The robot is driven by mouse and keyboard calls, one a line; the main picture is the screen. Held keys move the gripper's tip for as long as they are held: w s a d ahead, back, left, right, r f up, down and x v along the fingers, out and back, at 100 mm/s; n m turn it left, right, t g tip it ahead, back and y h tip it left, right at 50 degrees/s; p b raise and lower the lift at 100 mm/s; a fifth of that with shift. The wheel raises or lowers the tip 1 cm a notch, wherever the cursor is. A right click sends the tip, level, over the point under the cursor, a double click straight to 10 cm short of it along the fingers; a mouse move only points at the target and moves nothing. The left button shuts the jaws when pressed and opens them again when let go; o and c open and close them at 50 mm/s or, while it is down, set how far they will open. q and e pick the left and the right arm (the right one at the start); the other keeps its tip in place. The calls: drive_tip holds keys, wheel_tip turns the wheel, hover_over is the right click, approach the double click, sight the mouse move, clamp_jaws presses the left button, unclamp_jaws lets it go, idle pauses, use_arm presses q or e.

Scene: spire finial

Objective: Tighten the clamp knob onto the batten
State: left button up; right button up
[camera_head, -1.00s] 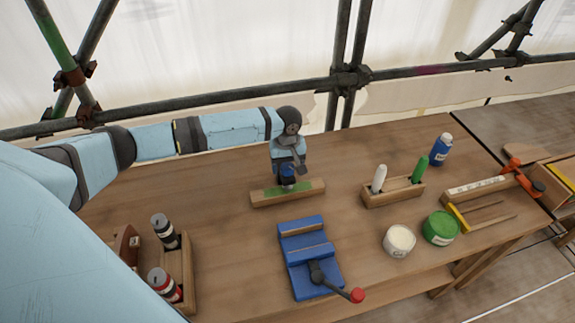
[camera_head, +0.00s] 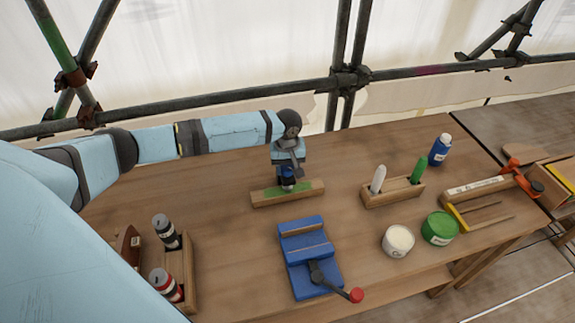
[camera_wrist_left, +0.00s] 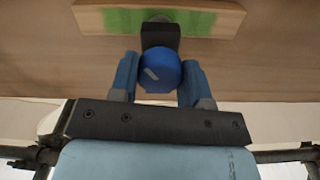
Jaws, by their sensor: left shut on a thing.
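The batten (camera_head: 258,198) is a wooden bar with a green patch, lying on the bench in the middle of the head view. It also shows along the top of the left wrist view (camera_wrist_left: 218,20). The blue clamp knob (camera_wrist_left: 159,72) has a pale mark on its face and sits in front of a dark clamp body (camera_wrist_left: 160,33) at the batten's green patch. My left gripper (camera_wrist_left: 158,80) has one finger on each side of the knob and is shut on it. In the head view the left gripper (camera_head: 287,176) largely hides the knob. My right gripper is not in view.
A blue vise (camera_head: 305,250) with a red-tipped handle stands in front of the batten. A wooden holder (camera_head: 393,193) with white and green markers, a white tub (camera_head: 397,240) and a green tub (camera_head: 440,229) stand to the right. A bottle rack (camera_head: 190,270) is at left.

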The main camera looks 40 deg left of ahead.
use_arm(q)
drive_tip(key=m+p, duration=0.3)
drive_tip(key=shift+r, duration=0.25)
drive_tip(key=m+p, duration=0.1)
drive_tip(key=m, duration=0.1)
drive_tip(key=shift+f+m+p, duration=0.1)
drive_tip(key=shift+m+p, duration=0.2)
drive_tip(key=shift+m, duration=0.1)
drive_tip(key=shift+f+m, duration=0.1)
drive_tip(key=shift+m, duration=0.8)
drive_tip(key=m, duration=0.2)
drive_tip(key=shift+m, duration=0.4)
drive_tip(key=m, duration=0.2)
drive_tip(key=shift+m, duration=0.3)
drive_tip(key=m, duration=0.4)
drive_tip(key=shift+m, duration=0.3)
drive_tip(key=m, duration=1.8)
drive_tip(key=shift+m, duration=1.3)
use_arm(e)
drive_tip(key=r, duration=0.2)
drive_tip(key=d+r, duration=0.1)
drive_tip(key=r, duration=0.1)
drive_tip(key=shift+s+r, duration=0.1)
